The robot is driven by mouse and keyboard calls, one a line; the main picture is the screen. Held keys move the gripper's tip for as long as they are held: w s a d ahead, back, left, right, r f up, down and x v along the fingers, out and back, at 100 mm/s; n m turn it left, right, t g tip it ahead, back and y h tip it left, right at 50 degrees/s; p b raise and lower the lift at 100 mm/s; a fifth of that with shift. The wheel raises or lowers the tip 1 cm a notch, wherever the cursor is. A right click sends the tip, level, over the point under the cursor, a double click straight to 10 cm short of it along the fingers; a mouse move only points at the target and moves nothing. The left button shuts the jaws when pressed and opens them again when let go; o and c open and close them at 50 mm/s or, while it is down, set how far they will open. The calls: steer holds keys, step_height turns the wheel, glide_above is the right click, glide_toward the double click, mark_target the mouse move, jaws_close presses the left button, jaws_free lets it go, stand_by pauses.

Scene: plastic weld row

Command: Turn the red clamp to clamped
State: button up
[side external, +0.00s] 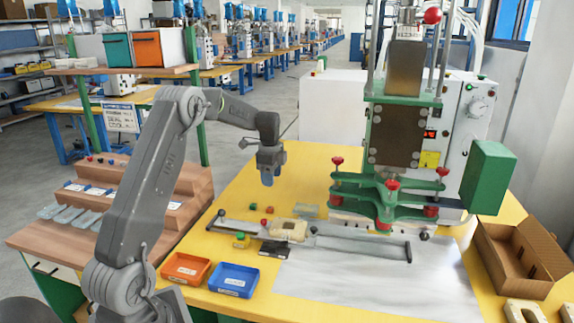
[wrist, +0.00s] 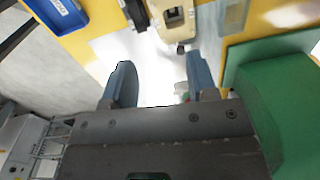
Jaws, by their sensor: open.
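My gripper (side external: 267,178) hangs with its blue fingers pointing down, above the yellow table and left of the green press. In the wrist view its two fingers (wrist: 160,68) stand apart with nothing gripped between them. I cannot tell for sure which red part is the clamp. Red-topped knobs (side external: 393,185) sit on the green press frame (side external: 385,205), to the right of my gripper and apart from it. Two small red pieces (side external: 269,209) lie on the table below my gripper. No clamp handle or its position can be made out.
A metal slide rail (side external: 350,244) carries a beige block (side external: 288,230). An orange tray (side external: 186,270) and a blue tray (side external: 233,280) stand at the front left. A green box (side external: 487,177) and an open cardboard box (side external: 520,262) are at right. The front metal sheet is bare.

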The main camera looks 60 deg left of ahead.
steer(key=s+d+r+n+t, duration=0.1)
steer(key=s+d+r+n, duration=0.1)
steer(key=d+r, duration=0.8)
steer(key=shift+s+d+n+t+y, duration=0.35)
steer(key=shift+d+n, duration=0.25)
steer(key=shift+d, duration=1.4)
steer(key=m+g+h, duration=0.1)
steer(key=g, duration=0.1)
glide_above(264, 220)
step_height(264, 220, down, 15)
step_height(264, 220, down, 14)
steer(key=shift+s+r, duration=0.1)
steer(key=c, duration=0.9)
